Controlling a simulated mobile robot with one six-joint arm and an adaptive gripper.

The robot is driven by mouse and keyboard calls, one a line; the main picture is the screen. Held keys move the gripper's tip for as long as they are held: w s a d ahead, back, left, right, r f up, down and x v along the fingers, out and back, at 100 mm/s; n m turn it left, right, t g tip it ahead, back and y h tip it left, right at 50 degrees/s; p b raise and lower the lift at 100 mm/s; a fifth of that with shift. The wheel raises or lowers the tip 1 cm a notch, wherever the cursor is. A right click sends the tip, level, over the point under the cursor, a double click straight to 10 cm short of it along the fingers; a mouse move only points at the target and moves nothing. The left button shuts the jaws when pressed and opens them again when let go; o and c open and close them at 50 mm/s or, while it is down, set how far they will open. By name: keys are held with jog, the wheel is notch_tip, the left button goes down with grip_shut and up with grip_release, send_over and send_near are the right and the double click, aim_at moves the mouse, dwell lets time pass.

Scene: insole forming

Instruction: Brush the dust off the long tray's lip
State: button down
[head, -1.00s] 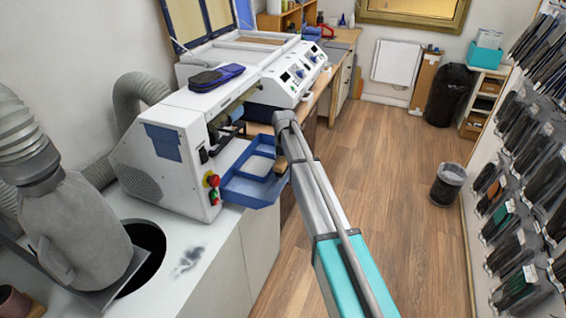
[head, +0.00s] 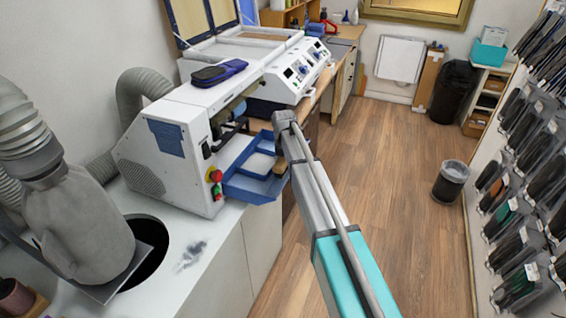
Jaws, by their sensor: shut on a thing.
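The long tray is blue (head: 240,190), with a raised lip and a pale inner floor, and juts out from the front of the white machine. A small brown block, apparently the brush (head: 280,166), is at the tray's right side, by its lip. My arm reaches up from the lower right and ends over the tray's right edge. My gripper's fingers are mostly hidden behind the arm, shut on the brush. I cannot tell whether the bristles touch the lip. Dust on the lip is too small to make out.
The white machine (head: 165,150) has red and green buttons beside the tray. A dark smudge (head: 192,255) marks the white counter near a round opening. A grey hose and sack (head: 75,235) stand at left. The wooden floor right of my arm is clear up to a small bin (head: 451,182).

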aim_at(277, 168)
jog(key=shift+s+a, duration=0.1)
jog(key=shift+s, duration=0.15)
jog(key=shift+s+a, duration=0.25)
jog(key=shift+s, duration=0.35)
jog(key=shift+s+a, duration=0.2)
jog(key=shift+s, duration=0.4)
jog(key=shift+s, duration=0.15)
jog(key=shift+s+a, duration=0.3)
jog(key=shift+s, duration=0.35)
jog(key=shift+s+a, duration=0.25)
jog(key=shift+s, duration=0.35)
notch_tip(277, 168, up, 8)
jog(key=p, duration=0.8)
